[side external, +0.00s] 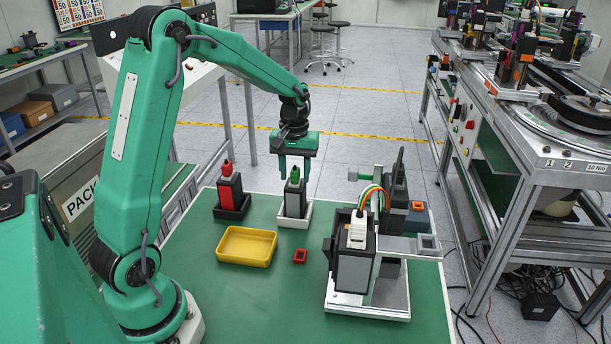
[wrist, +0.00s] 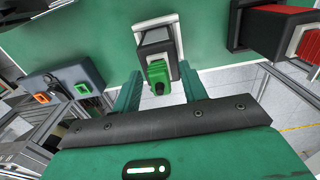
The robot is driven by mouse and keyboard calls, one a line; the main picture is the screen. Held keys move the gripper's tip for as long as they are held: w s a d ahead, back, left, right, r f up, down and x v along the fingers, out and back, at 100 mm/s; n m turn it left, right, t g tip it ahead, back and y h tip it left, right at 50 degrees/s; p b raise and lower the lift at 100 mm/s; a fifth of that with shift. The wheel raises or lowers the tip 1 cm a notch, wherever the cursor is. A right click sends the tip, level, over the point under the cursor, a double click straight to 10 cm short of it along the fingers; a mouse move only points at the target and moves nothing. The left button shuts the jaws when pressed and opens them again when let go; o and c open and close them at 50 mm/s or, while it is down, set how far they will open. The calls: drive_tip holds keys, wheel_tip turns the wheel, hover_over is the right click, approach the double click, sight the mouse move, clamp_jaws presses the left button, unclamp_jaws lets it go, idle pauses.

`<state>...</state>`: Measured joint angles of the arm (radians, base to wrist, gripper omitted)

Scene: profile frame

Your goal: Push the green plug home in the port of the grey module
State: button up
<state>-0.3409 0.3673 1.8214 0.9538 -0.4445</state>
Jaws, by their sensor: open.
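The green plug (side external: 294,176) has a green top on a dark block-shaped body and stands upright in a small white tray (side external: 280,212). In the wrist view the green plug (wrist: 158,76) shows between my two fingers. My gripper (side external: 295,172) is open and points down, with its fingers on either side of the green top; I cannot tell if they touch it. A grey module (side external: 400,215) stands at the right of the table. In the wrist view the grey module (wrist: 62,76) carries an orange-framed port (wrist: 41,98) and a green-framed port (wrist: 83,89).
A red plug (side external: 229,188) stands in a black tray to the left. A yellow tray (side external: 246,262) and a small red square frame (side external: 300,256) lie in front. A metal fixture (side external: 368,295) with a white connector and coloured wires stands at front right, before the grey module.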

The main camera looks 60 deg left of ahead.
sight(295, 172)
drive_tip(key=shift+r, duration=3.85)
drive_tip(key=shift+s+d+r, duration=0.35)
drive_tip(key=shift+d+r, duration=0.1)
drive_tip(key=s+d+r+m+t, duration=0.2)
drive_tip(key=s+d+m, duration=0.2)
drive_tip(key=s+d, duration=0.3)
drive_tip(key=s+d+r+m+t, duration=0.2)
drive_tip(key=s+d+m, duration=0.3)
drive_tip(key=s, duration=0.6)
drive_tip(key=shift+s+d+t, duration=0.35)
drive_tip(key=shift+d+t, duration=0.45)
drive_tip(key=shift+d, duration=0.15)
